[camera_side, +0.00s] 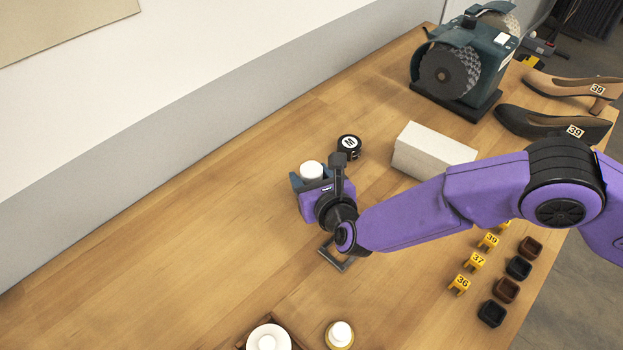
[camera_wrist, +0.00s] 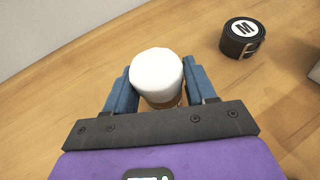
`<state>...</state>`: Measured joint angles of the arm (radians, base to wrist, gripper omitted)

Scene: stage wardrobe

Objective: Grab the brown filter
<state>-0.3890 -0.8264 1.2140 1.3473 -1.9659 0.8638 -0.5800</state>
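A jar with a white cap (camera_wrist: 157,74) stands between the two blue fingers of my gripper (camera_wrist: 160,88). A thin strip of its brown body (camera_wrist: 168,104) shows under the cap; the rest is hidden. In the side view the cap (camera_side: 312,169) shows between the fingertips of my gripper (camera_side: 311,180). The fingers are close on both sides of the jar, but I cannot tell whether they press on it. Nothing in view is clearly labelled as the brown filter.
A rolled black belt marked M (camera_side: 349,145) lies just behind my gripper. A pale block (camera_side: 430,150) stands to the right. A dark square frame (camera_side: 337,259) lies under my wrist. Two more white-capped containers (camera_side: 340,334) are at the front. The left tabletop is clear.

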